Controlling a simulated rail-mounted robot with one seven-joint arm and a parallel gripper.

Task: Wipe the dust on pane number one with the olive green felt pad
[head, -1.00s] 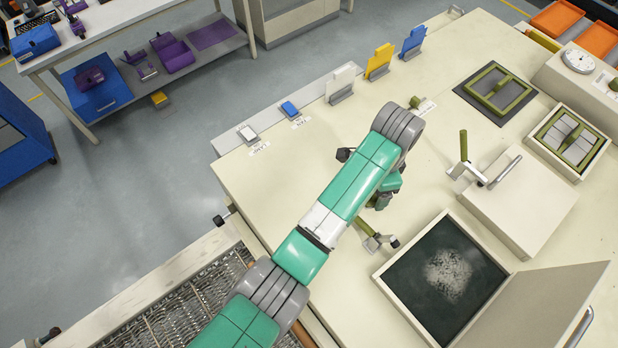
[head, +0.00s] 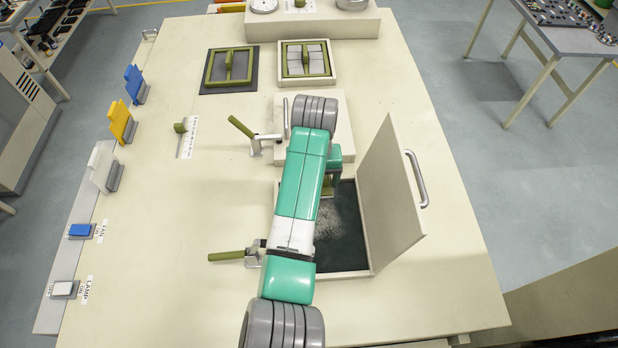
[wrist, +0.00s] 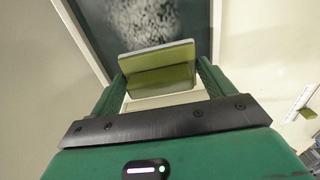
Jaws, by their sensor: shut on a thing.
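My gripper (wrist: 160,78) is shut on the olive green felt pad (wrist: 160,80), which has a pale grey face along its far edge in the wrist view. In the head view the pad (head: 327,190) shows just right of my arm, near the back of the open box. The dark pane (head: 345,255) lies in that cream frame, with a whitish dust patch (head: 326,220) in its middle, partly hidden by my arm. The wrist view shows the dust (wrist: 145,18) beyond the pad. I cannot tell whether the pad touches the pane. No pane number is readable.
A raised lid (head: 392,205) with a metal handle stands at the pane's right side. Olive-handled clamps (head: 232,256) and (head: 242,127) are left of my arm. A cream block (head: 344,130) stands behind the pane. The bench's left middle is mostly clear.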

